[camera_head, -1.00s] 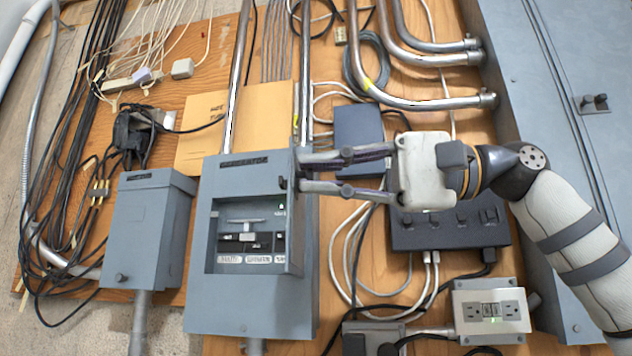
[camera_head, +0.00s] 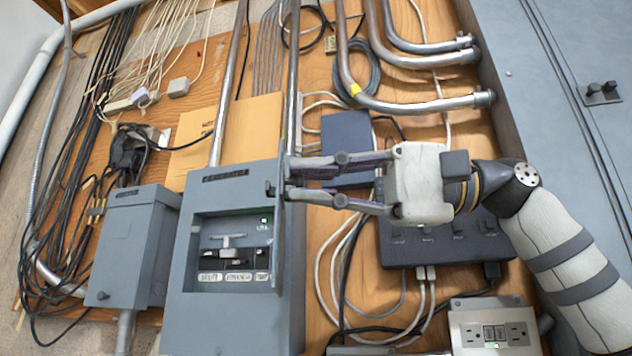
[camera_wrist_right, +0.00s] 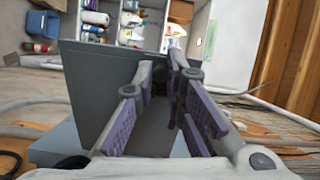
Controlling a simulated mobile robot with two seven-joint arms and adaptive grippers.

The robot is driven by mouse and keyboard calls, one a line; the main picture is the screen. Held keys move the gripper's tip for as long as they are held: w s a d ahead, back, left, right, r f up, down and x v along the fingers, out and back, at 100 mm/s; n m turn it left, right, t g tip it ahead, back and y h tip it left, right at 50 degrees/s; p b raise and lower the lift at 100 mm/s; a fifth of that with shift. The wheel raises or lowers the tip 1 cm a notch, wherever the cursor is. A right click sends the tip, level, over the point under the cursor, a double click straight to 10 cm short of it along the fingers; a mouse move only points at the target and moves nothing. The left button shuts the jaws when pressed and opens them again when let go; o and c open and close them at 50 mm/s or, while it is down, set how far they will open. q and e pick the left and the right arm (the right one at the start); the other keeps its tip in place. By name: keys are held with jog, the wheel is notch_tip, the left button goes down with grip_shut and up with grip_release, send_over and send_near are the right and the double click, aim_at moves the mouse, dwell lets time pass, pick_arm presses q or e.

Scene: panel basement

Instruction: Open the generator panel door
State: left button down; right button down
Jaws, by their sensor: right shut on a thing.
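The grey generator panel (camera_head: 235,325) is on the wooden wall board, left of centre in the head view. Its small door (camera_head: 280,240) is swung out at the right side of the opening and shows almost edge-on. The recess behind it shows a switch (camera_head: 228,240) and a row of labels. My right gripper (camera_head: 288,180) reaches in from the right and is shut on the door near its upper part. In the right wrist view, the grey door (camera_wrist_right: 95,90) stands by the fingers (camera_wrist_right: 162,78); the exact contact is partly hidden. My left gripper is not in view.
A smaller grey box (camera_head: 130,245) with cables is left of the panel. A dark box (camera_head: 430,240) with plugs and an outlet box (camera_head: 492,330) are on the right. Metal conduits (camera_head: 420,105) curve above. A large grey cabinet (camera_head: 560,90) borders the right.

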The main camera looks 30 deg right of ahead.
jog(key=shift+d+r, duration=0.1)
jog(key=shift+r, duration=0.15)
jog(key=c, duration=1.6)
grip_release()
jog(key=shift+f, duration=0.1)
jog(key=v, duration=0.7)
jog(key=shift+d, duration=0.2)
jog(key=shift+s, duration=0.15)
